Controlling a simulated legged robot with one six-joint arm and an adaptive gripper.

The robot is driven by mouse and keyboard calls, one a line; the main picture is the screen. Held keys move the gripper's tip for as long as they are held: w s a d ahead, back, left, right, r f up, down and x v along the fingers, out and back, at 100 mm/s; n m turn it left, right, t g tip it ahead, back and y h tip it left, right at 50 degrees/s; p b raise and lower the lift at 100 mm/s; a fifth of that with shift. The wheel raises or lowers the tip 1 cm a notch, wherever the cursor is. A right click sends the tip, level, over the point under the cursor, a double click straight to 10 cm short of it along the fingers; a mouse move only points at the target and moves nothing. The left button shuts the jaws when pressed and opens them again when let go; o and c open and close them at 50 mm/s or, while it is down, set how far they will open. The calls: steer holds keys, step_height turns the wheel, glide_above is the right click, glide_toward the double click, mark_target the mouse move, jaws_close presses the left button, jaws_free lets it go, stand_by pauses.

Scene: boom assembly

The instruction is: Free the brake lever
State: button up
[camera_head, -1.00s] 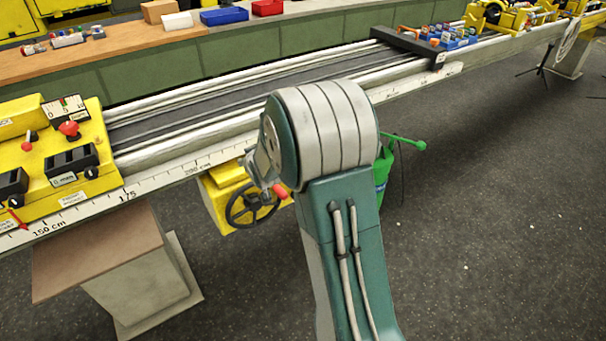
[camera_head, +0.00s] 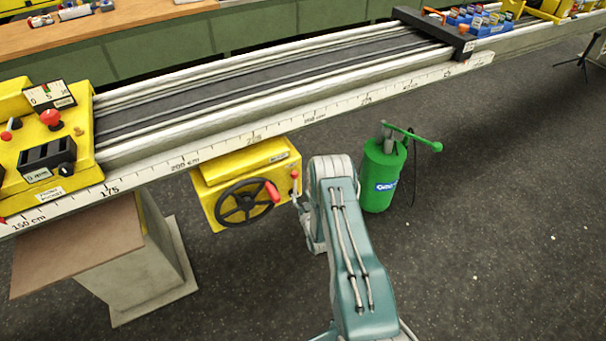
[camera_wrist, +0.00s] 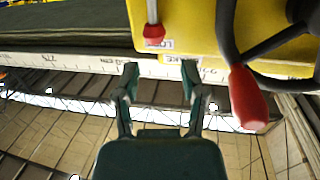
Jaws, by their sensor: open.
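The brake lever (camera_head: 295,177), a short grey rod with a red knob, stands at the right end of the yellow box (camera_head: 213,197) below the rail. In the wrist view the lever (camera_wrist: 153,33) lies just beyond my fingertips, beside labels partly reading "LO" and "AKE". My gripper (camera_wrist: 159,82) is open and empty, its two dark fingers apart with a gap between the tips and the red knob. In the head view my arm covers much of the gripper.
A black handwheel (camera_head: 244,217) with a red handle (camera_head: 272,191) is left of the lever; that handle (camera_wrist: 247,98) is close to my right finger in the wrist view. A green canister (camera_head: 380,180) stands right of my arm. The scaled rail (camera_head: 225,149) runs above.

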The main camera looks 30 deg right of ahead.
mark_target(295, 180)
steer(key=w, duration=0.3)
steer(key=w+d+f, duration=0.1)
steer(key=w, duration=0.2)
steer(key=w+d, duration=0.1)
steer(key=w, duration=0.2)
steer(key=shift+w+d+f, duration=0.15)
steer(key=shift+w+f, duration=0.15)
steer(key=shift+f, duration=0.1)
steer(key=shift+c, duration=0.3)
jaws_close()
